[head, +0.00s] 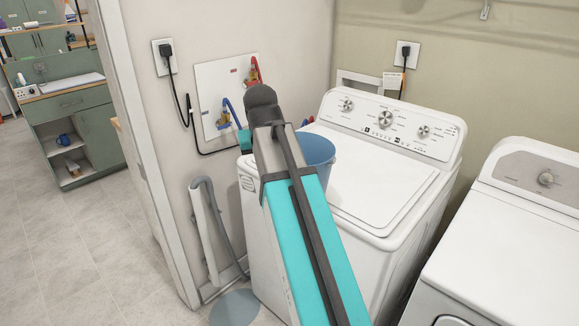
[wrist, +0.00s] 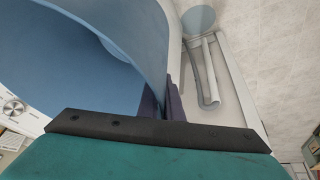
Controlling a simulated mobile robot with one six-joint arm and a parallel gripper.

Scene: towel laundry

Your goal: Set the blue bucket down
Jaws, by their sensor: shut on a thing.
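The blue bucket (head: 320,150) shows in the head view at the left end of the washing machine's top, partly hidden behind my arm. In the wrist view the bucket (wrist: 110,35) fills the upper left, with its open mouth and curved wall close to the camera. My gripper (wrist: 163,100) is shut on the bucket's wall at the rim, with one dark finger on each side. My gripper is hidden by the arm in the head view. I cannot tell whether the bucket's bottom touches the washer. A flat blue-grey disc (head: 235,308) lies on the floor at the washer's front left and shows in the wrist view (wrist: 198,20).
The white washing machine (head: 384,188) has a clear lid beside the bucket. A second white machine (head: 515,220) stands to its right. A grey drain hose (head: 222,225) hangs left. Open tiled floor (head: 70,250) lies further left.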

